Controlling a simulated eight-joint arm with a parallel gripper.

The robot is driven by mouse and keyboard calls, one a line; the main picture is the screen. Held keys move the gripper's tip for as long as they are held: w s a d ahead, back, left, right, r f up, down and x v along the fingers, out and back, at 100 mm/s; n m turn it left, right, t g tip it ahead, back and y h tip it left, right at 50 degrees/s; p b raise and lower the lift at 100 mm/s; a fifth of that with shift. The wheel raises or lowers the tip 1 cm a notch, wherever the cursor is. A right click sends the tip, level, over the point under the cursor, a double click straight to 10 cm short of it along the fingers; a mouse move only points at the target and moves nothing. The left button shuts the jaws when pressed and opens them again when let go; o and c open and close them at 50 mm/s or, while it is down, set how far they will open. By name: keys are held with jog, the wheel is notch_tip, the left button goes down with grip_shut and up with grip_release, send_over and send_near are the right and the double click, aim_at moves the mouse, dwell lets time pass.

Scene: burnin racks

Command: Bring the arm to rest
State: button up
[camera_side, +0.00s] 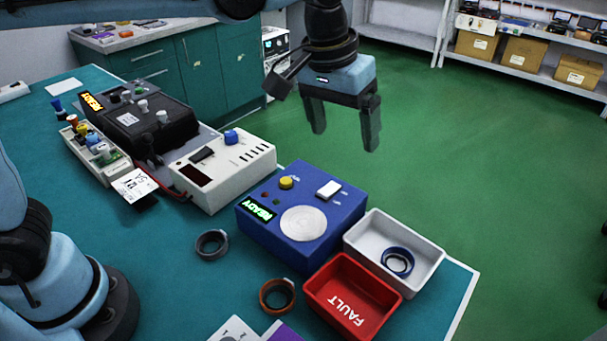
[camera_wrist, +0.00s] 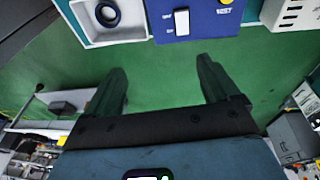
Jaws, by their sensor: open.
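My gripper (camera_side: 344,128) is open and empty. In the side view it hangs in the air past the far edge of the bench, above the green floor. In the wrist view the two fingers (camera_wrist: 163,85) stand wide apart with only floor between them. Nothing touches the fingers.
The teal bench (camera_side: 180,280) carries a blue tester (camera_side: 262,228) reading READY, a white instrument (camera_side: 245,155) and a black unit (camera_side: 150,125). A white tray (camera_side: 435,250) holds a blue ring (camera_side: 397,262). A red FAULT tray (camera_side: 325,283) is empty. Two rings (camera_side: 211,245) (camera_side: 277,296) lie loose.

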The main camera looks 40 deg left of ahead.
jog(key=s+a+f+t, duration=0.2)
jog(key=s+a, duration=0.3)
jog(key=a, duration=0.4)
jog(key=s+a+f+t+y, duration=0.1)
jog(key=s+a+f+t, duration=0.1)
jog(key=s+a+f, duration=0.3)
jog(key=s+a, duration=0.1)
jog(key=a, duration=0.3)
jog(key=shift+s+t, duration=0.3)
jog(key=shift+t, duration=0.1)
